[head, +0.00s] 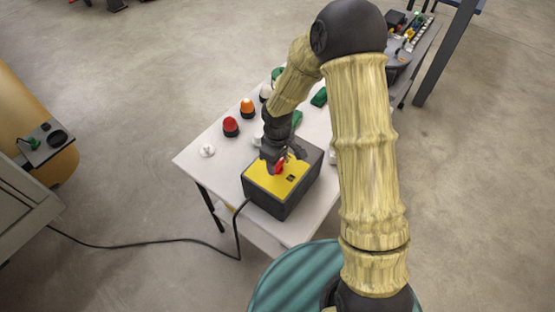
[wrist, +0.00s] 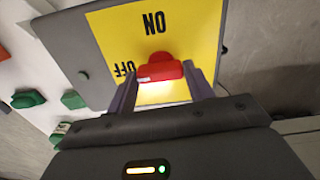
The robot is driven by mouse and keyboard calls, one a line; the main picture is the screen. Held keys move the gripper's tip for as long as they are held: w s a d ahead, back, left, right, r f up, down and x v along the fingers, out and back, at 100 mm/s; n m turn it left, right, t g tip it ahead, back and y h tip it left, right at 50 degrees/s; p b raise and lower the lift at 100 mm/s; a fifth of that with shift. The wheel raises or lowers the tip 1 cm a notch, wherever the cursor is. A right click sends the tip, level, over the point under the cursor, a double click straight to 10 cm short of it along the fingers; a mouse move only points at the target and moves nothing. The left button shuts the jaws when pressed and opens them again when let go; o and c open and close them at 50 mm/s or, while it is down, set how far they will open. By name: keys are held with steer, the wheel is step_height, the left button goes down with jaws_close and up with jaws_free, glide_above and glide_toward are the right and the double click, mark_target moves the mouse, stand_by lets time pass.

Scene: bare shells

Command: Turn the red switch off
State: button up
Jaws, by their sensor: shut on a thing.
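The red switch (head: 279,167) is a knob on the yellow face plate (head: 262,179) of a dark grey box (head: 283,206) on a white table. In the wrist view the red switch (wrist: 158,68) lies between the fingers of my gripper (wrist: 163,86), which is shut on it. The knob's bar runs across the picture, with its left end beside the OFF label (wrist: 124,69). The ON label (wrist: 154,23) stands above the knob, upside down. In the head view my gripper (head: 273,158) reaches down onto the plate and hides part of the switch.
The white table (head: 196,167) also holds a red button (head: 231,126), an orange button (head: 247,107), a white button (head: 207,150) and green pieces (head: 319,97). A black cable (head: 150,242) runs from the box to the floor. A grey cabinet (head: 22,205) stands at left.

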steer(key=o, duration=1)
steer(key=shift+c, duration=0.2)
steer(key=shift+r, duration=0.15)
step_height(320, 180, up, 17)
steer(key=b, duration=0.2)
steer(key=shift+d, duration=0.1)
steer(key=s+d+f+m+t, duration=0.2)
steer(key=s+d+f+m, duration=0.1)
steer(key=s+d+m, duration=0.8)
steer(key=shift+s+d+f+t, duration=0.15)
steer(key=shift+s+d+t, duration=0.15)
steer(key=shift+s+d, duration=0.7)
